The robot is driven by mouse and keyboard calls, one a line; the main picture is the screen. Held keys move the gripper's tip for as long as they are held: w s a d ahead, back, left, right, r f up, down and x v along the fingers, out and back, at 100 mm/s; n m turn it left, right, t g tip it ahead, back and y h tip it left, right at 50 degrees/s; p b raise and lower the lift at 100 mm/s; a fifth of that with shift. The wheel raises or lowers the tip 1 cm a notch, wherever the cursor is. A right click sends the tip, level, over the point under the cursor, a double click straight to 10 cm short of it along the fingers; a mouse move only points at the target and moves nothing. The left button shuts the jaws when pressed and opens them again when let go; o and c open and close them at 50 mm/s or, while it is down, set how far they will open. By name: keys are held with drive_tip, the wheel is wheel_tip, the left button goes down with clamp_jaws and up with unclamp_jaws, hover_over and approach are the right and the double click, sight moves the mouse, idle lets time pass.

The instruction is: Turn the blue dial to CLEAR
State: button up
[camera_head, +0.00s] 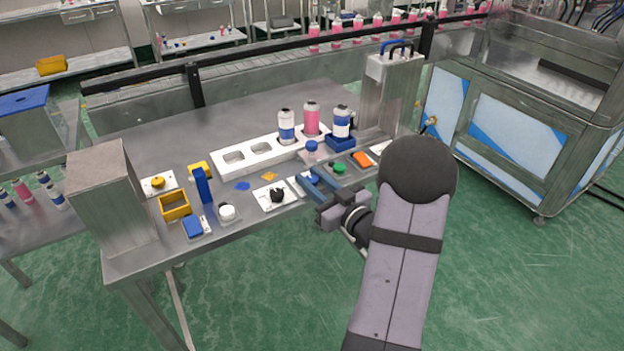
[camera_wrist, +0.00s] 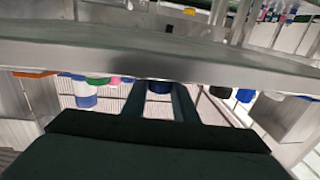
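My gripper (camera_head: 316,183) is low over the front edge of the bench. Its two blue fingers are apart, with a gap between them in the head view. In the wrist view, which looks upside down, a dark blue round part (camera_wrist: 160,87), likely the blue dial, shows between the fingertips; whether they touch it I cannot tell. In the head view a white plate (camera_head: 294,184) shows partly beside the fingers, and the gripper hides most of what is on it. I cannot read a CLEAR mark or see where the dial points.
A black knob on a white plate (camera_head: 265,202) is just left of my gripper. A green button (camera_head: 340,168) and an orange part (camera_head: 362,159) are to its right. A white rack (camera_head: 232,155) and bottles (camera_head: 311,116) stand behind. A metal box (camera_head: 112,205) stands at the left end.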

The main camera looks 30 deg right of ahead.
drive_tip(key=n+y, duration=0.2)
drive_tip(key=y, duration=0.1)
drive_tip(key=shift+d+r+g, duration=0.1)
drive_tip(key=shift+g, duration=0.2)
drive_tip(key=shift+n+g+y+p, duration=0.3)
drive_tip(key=shift+n+g+y, duration=0.6)
drive_tip(key=shift+n+y, duration=0.85)
drive_tip(key=shift+m+y, duration=0.35)
drive_tip(key=o, duration=1.1)
drive_tip(key=shift+s+d, duration=0.1)
drive_tip(key=shift+s, duration=0.15)
drive_tip(key=shift+b+v, duration=0.65)
drive_tip(key=shift+v, duration=2.75)
